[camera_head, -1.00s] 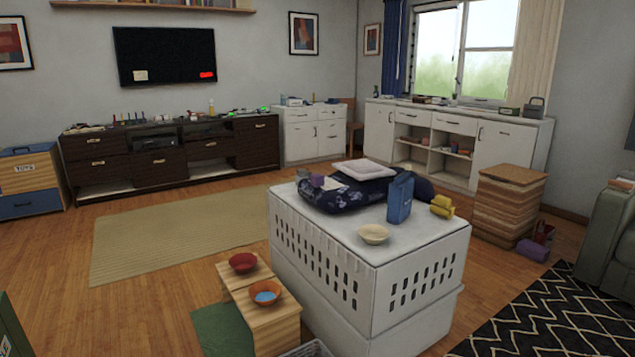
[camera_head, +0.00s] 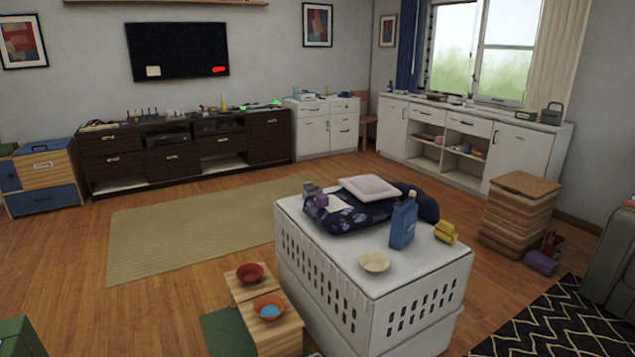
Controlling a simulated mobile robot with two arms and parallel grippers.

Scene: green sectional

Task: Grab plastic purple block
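A small purple block (camera_head: 321,201) sits on the top of the white slotted crate (camera_head: 375,320), at its back left. It is beside a grey item (camera_head: 311,188) and at the left end of a dark blue patterned cushion (camera_head: 350,218). A larger purple block-like thing (camera_head: 541,262) lies on the floor at the right, by the base of a woven hamper. I cannot tell from the view what either is made of. Neither of my grippers is in view.
On the crate stand a blue bottle-like container (camera_head: 403,224), a cream bowl (camera_head: 374,262) and a yellow item (camera_head: 445,232). A low wooden bench (camera_head: 277,330) with bowls stands left of the crate. The wooden floor (camera_head: 150,310) at the left is open.

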